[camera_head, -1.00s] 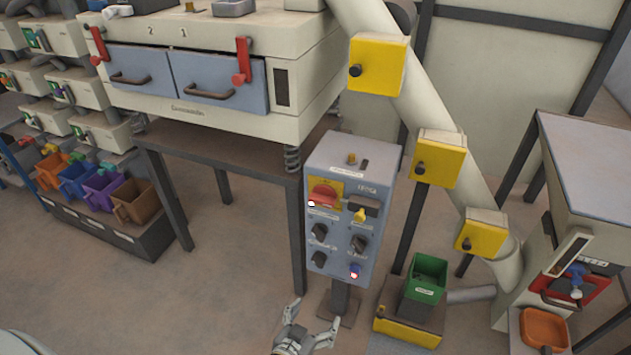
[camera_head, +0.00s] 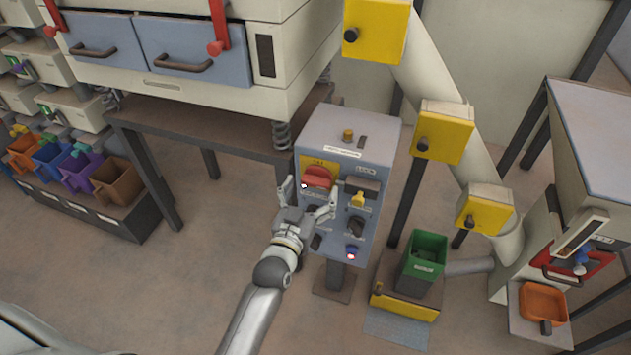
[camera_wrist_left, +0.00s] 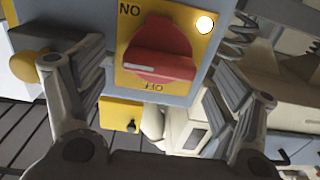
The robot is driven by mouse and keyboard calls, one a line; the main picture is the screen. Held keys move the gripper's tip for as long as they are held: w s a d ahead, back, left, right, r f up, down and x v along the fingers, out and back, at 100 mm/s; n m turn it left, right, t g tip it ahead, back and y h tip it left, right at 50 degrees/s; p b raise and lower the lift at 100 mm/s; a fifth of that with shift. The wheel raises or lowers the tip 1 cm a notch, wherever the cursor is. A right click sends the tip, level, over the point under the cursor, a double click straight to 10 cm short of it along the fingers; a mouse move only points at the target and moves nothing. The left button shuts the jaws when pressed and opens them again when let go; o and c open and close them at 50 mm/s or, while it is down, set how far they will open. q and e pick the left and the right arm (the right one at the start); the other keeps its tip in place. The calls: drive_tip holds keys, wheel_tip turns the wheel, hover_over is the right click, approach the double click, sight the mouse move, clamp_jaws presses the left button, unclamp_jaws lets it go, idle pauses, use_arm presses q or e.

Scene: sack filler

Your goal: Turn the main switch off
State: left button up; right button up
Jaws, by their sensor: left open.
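The main switch is a red rotary knob (camera_head: 318,176) on a yellow plate at the upper left of the grey control box (camera_head: 350,140). In the left wrist view the red knob (camera_wrist_left: 158,52) is large, its grip bar lying nearly crosswise. The plate's lettering appears upside down there, ON at the top and OFF below the knob. A small lamp (camera_wrist_left: 204,25) on the plate is lit. My left gripper (camera_head: 308,193) is open in front of the box, its fingers spread to either side of the knob and apart from it. My right gripper is out of view.
A green bin (camera_head: 425,255) stands to the right. The sifter table (camera_head: 220,138) is behind at left. Floor is clear in front.

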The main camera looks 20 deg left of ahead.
sight(314, 186)
use_arm(q)
drive_tip(key=shift+w, duration=1.65)
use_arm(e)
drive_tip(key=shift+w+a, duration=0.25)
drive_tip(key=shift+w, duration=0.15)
use_arm(q)
drive_tip(key=shift+c, duration=0.4)
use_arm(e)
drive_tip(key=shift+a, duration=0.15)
use_arm(q)
drive_tip(key=c, duration=0.9)
drive_tip(key=shift+c, duration=0.2)
